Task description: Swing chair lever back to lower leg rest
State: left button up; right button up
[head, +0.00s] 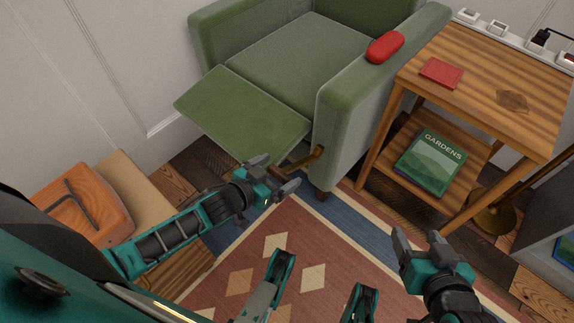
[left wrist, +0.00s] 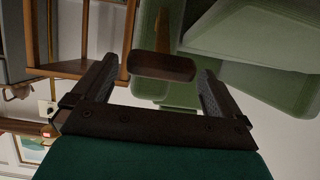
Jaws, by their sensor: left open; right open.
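The green armchair (head: 335,110) stands at the back with its leg rest (head: 245,112) raised and sticking out in front. My left gripper (head: 279,174) is open at the lever's free end. In the left wrist view the lever's dark handle (left wrist: 161,67) lies between the two fingertips, with gaps on both sides; its depth between them is unclear. My right gripper (head: 419,242) is open and empty above the rug, right of the chair.
A wooden side table (head: 480,75) stands close to the chair's right, with a red book (head: 441,72) on top and a green book (head: 432,160) on its shelf. An orange toolbox-like case (head: 85,205) is at left. The patterned rug (head: 325,225) is clear.

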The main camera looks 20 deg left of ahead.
pick_arm(q)
jog(key=shift+w+d+f, duration=0.2)
jog(key=shift+w, duration=0.15)
pick_arm(e)
jog(key=shift+w+a+r, duration=0.1)
jog(key=shift+w+r, duration=0.1)
jog(key=shift+w, duration=0.3)
